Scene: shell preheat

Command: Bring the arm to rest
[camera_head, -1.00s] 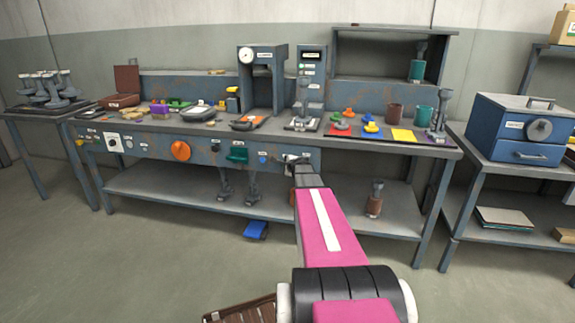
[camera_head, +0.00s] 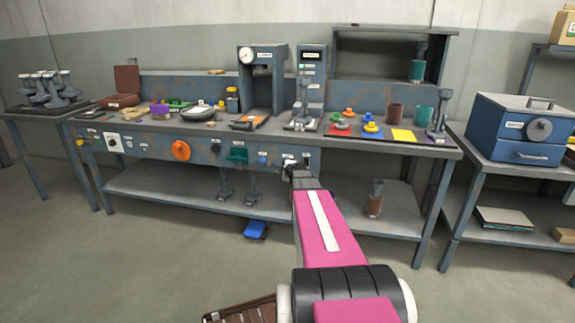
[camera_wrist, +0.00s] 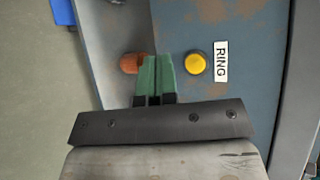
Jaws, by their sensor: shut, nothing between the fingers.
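My arm (camera_head: 322,225), pink with a white stripe, reaches forward to the front panel of the long workbench (camera_head: 200,160). In the head view my gripper (camera_head: 300,170) is small and dark, in front of the panel right of the blue knob. In the wrist view my gripper (camera_wrist: 153,80) has its two green fingertips together, with nothing seen between them. A round yellow button (camera_wrist: 195,63) beside a "RING" label (camera_wrist: 221,62) shows just right of the fingertips. I cannot tell how far the fingertips are from the panel.
An orange dial (camera_head: 181,151) and a green part (camera_head: 238,155) are on the panel, left of my gripper. Jars and coloured mats (camera_head: 403,136) stand on the bench top. A blue oven-like box (camera_head: 520,130) stands on the right table. Open floor lies in front.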

